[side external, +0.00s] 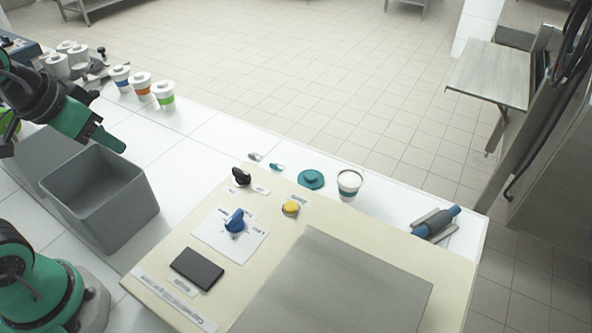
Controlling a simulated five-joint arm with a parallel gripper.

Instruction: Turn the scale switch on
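A black switch (241,177) stands at the back left of the cream panel (445,272), with a small white label on each side of it. The label text is too small to read, so I cannot tell for sure that it is the scale switch or which way it is set. My green gripper (106,139) is at the upper left, above the grey bin and well apart from the switch. Its fingers overlap in this view, so I cannot tell whether they are open. I see nothing held.
The panel also carries a blue dial (235,222), a yellow button (290,208), a dark display (197,269) and a metal plate (335,290). A grey bin (118,215) stands left of it. Behind are a teal lid (311,179), a cup (349,184) and a blue-grey cylinder (436,222).

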